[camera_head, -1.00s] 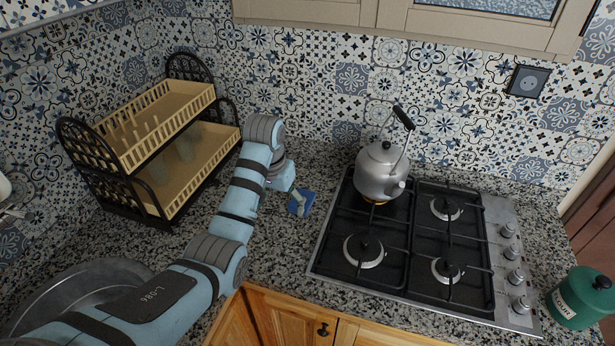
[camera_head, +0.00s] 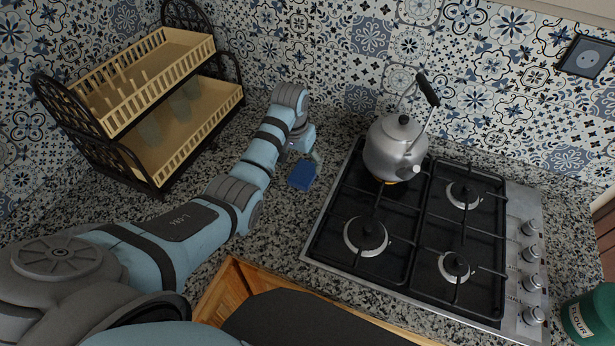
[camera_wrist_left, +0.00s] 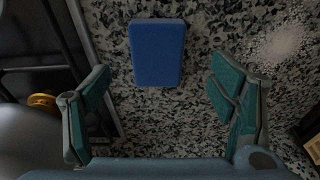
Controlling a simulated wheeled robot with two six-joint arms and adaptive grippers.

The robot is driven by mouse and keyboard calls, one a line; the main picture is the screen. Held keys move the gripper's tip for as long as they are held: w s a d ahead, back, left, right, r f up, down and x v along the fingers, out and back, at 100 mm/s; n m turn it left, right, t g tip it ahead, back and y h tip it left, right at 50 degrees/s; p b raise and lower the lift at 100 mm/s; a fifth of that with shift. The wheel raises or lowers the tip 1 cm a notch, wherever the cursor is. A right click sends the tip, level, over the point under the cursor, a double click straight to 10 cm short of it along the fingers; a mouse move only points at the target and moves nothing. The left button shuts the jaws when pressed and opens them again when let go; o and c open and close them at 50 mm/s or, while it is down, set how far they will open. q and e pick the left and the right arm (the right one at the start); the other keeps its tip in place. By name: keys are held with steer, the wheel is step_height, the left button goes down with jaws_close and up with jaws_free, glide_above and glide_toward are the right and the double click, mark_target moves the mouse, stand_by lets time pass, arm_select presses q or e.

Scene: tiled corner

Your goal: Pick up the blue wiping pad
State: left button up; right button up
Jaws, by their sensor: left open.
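The blue wiping pad (camera_head: 302,175) lies flat on the speckled granite counter, just left of the stove. In the left wrist view the pad (camera_wrist_left: 157,53) is a plain blue block, ahead of and between the two fingers. My left gripper (camera_wrist_left: 162,105) is open and empty, with its green-lined fingers spread wider than the pad and not touching it. In the head view my left gripper (camera_head: 308,152) is close to the pad at its upper edge, small and partly hidden by the wrist. My right gripper is in neither view.
A black gas stove (camera_head: 415,235) with a steel kettle (camera_head: 394,150) stands right of the pad. A two-tier dish rack (camera_head: 165,130) stands at the left. A green flour tin (camera_head: 590,318) is at the lower right.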

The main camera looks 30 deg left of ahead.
mark_target(305, 171)
arm_select(q)
steer(key=f, duration=0.1)
steer(key=w+f, duration=0.1)
steer(key=f, duration=0.1)
steer(key=w+f+b, duration=0.1)
steer(key=f, duration=0.1)
steer(key=shift+f, duration=0.15)
steer(key=shift+d+f, duration=0.1)
steer(key=shift+d, duration=0.05)
steer(key=shift+s+r, duration=0.2)
steer(key=shift+c, duration=0.6)
steer(key=shift+s, duration=0.1)
steer(key=c, duration=0.9)
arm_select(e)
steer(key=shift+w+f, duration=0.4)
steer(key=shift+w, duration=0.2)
arm_select(q)
steer(key=shift+c, duration=0.2)
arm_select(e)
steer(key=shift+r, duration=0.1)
